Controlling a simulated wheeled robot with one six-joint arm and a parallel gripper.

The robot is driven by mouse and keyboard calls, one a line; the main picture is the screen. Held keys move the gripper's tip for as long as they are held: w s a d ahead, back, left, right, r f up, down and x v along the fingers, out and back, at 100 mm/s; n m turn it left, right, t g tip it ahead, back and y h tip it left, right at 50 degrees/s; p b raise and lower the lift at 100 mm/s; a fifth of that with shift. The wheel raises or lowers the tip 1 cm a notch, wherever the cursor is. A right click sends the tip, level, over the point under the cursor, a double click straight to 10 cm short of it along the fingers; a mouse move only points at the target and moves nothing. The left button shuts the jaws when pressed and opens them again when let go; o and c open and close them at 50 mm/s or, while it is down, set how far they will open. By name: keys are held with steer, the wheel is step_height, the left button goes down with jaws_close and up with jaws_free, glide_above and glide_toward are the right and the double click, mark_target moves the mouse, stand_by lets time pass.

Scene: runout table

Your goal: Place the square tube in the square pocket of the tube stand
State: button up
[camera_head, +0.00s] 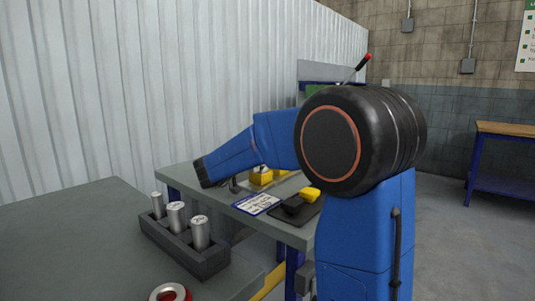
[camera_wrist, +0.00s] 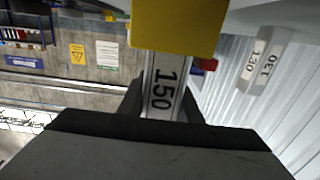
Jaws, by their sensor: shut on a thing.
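In the wrist view my gripper (camera_wrist: 162,112) is shut on a pale, flat-sided tube (camera_wrist: 162,88) marked 150, which I take to be the square tube. A yellow block (camera_wrist: 178,25) covers the tube's far end; I cannot tell whether they touch or one is inside the other. In the head view my blue arm reaches over the far table, and its gripper and the tube cannot be made out. A yellow block (camera_head: 261,177) stands there under the arm. I cannot identify the tube stand or its square pocket with certainty.
A pale faceted piece (camera_wrist: 262,66) marked 130 shows at right in the wrist view. On the near table a dark rack (camera_head: 184,253) holds three metal cylinders, beside a red-and-white ring (camera_head: 170,292). A label card (camera_head: 256,204) and black-and-yellow item (camera_head: 309,194) lie on the far table.

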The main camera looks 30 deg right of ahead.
steer(key=shift+f, duration=0.1)
steer(key=o, duration=1.2)
steer(key=shift+v, duration=3.75)
